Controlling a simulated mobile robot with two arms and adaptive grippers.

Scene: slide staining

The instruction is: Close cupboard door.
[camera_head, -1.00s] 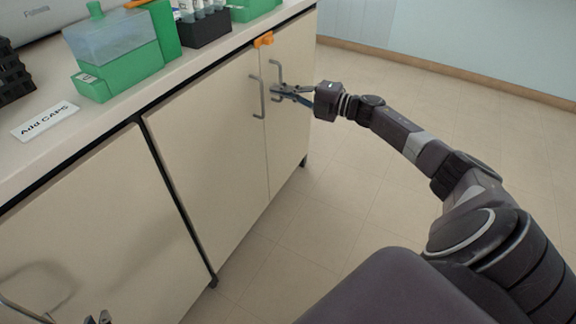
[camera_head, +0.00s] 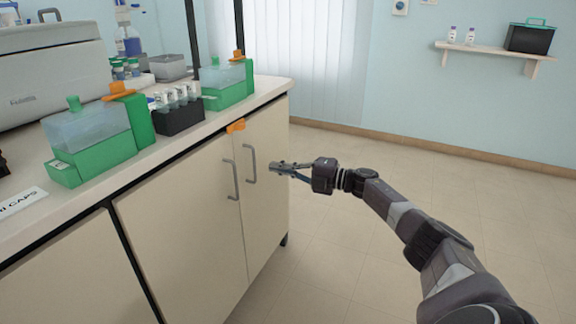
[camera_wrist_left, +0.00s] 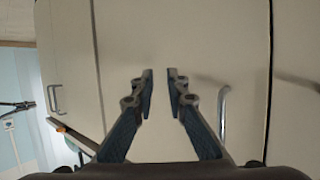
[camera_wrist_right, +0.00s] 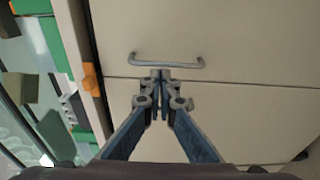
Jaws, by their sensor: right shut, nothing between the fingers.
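The cream cupboard has a left door (camera_head: 180,215) and a right door (camera_head: 268,195), each with a grey bar handle near the middle seam. Both doors look flush and closed in the head view. My right gripper (camera_head: 274,168) is in front of the right door, just right of the right handle (camera_head: 251,164). In the right wrist view its fingertips (camera_wrist_right: 160,76) are together and empty, overlapping a handle (camera_wrist_right: 185,65); contact cannot be told. My left gripper (camera_wrist_left: 160,78) is open and empty, facing cream door panels, with a handle (camera_wrist_left: 223,120) to its right.
An orange latch (camera_head: 235,126) sits at the top of the seam. The counter (camera_head: 195,135) above carries green-based boxes (camera_head: 95,145), a dark tube rack (camera_head: 178,119) and a large grey machine (camera_head: 45,70). The floor (camera_head: 350,230) right of the cupboard is clear.

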